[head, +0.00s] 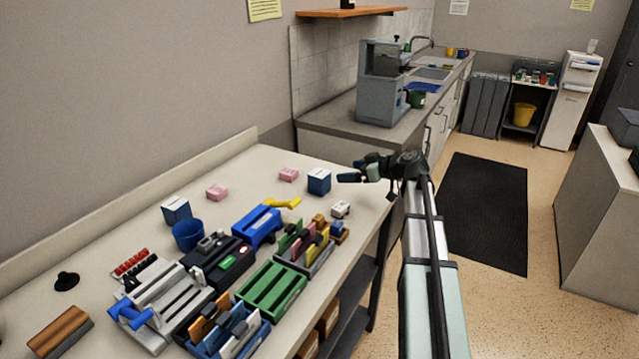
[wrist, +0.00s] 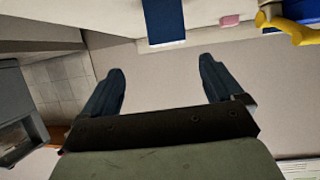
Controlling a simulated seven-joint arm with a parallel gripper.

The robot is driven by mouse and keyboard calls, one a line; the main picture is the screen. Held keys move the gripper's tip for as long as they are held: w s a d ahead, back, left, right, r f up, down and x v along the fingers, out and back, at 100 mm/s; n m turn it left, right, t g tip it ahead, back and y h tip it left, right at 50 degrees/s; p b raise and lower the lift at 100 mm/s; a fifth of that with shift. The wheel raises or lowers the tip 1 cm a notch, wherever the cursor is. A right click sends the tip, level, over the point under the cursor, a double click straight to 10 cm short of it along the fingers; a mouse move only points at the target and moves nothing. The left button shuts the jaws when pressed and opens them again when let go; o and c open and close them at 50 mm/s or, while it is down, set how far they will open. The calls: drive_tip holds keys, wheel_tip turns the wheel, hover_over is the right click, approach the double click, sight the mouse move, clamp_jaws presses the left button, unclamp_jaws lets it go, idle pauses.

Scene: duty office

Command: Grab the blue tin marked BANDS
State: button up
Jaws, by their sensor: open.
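Two blue tins with pale tops stand on the table in the head view: one (head: 319,183) at the far right end, the other (head: 176,212) farther left by a blue cup. Their markings are too small to read, so I cannot tell which says BANDS. My gripper (head: 348,171) is just right of the far-right tin, apart from it. In the wrist view my gripper (wrist: 161,64) is open and empty, with a blue tin (wrist: 163,20) ahead of the gap between the fingers, partly cut off by the top edge.
Organisers (head: 271,288) crowd the table's front. A counter with a grey machine (head: 381,85) stands behind.

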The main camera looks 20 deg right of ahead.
sight(322, 173)
drive_tip(key=x, duration=0.9)
drive_tip(key=a+x, duration=0.1)
drive_tip(key=x, duration=0.4)
drive_tip(key=shift+s+a+r, duration=0.1)
drive_tip(key=shift+a+r, duration=0.05)
drive_tip(key=shift+a, duration=0.05)
drive_tip(key=c, duration=1.1)
drive_tip(key=shift+c, duration=0.2)
